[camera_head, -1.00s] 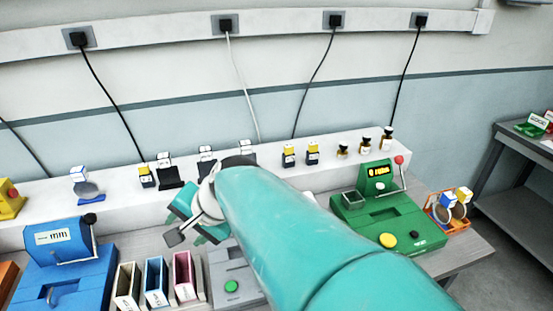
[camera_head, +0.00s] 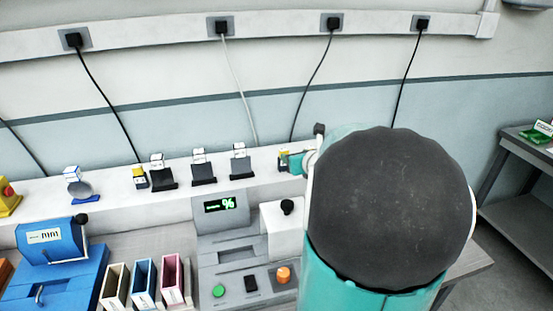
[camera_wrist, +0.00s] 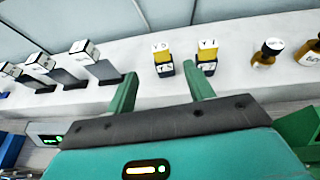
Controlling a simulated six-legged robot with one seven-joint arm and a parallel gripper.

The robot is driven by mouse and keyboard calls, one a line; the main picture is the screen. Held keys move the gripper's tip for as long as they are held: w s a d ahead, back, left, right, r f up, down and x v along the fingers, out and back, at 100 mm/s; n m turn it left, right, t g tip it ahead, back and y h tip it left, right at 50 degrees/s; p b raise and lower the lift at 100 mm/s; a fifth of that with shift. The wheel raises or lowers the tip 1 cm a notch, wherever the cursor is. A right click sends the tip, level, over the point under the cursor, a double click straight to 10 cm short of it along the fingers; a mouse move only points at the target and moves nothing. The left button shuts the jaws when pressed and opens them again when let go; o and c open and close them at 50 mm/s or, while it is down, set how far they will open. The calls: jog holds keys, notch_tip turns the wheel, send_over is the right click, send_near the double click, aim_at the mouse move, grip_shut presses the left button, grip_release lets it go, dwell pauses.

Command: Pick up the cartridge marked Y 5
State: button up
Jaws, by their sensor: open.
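Two small yellow-and-black cartridges with white tops stand upright on the white shelf in the wrist view. The left cartridge (camera_wrist: 163,58) has a mark that looks like Y 5, though the small text is not sharp. The right cartridge (camera_wrist: 207,56) looks marked Y 1. My gripper (camera_wrist: 160,70) is open and empty, its green fingers pointing at the shelf. In the picture the left cartridge lies between the fingertips, and the right one just beyond the right finger. I cannot see contact. In the head view my arm hides most of this spot; a cartridge edge (camera_head: 283,160) shows.
Several dark stands with white-topped blocks (camera_wrist: 92,60) are left of the cartridges. Amber bottles (camera_wrist: 267,53) stand to the right. Below the shelf are a grey machine with a green display (camera_head: 220,205), a blue machine (camera_head: 60,265) and coloured bins (camera_head: 172,278).

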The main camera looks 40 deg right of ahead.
aim_at(285, 150)
jog(key=x, duration=1)
jog(key=shift+w+d+f, duration=0.15)
jog(key=shift+w, duration=0.1)
jog(key=c, duration=1.1)
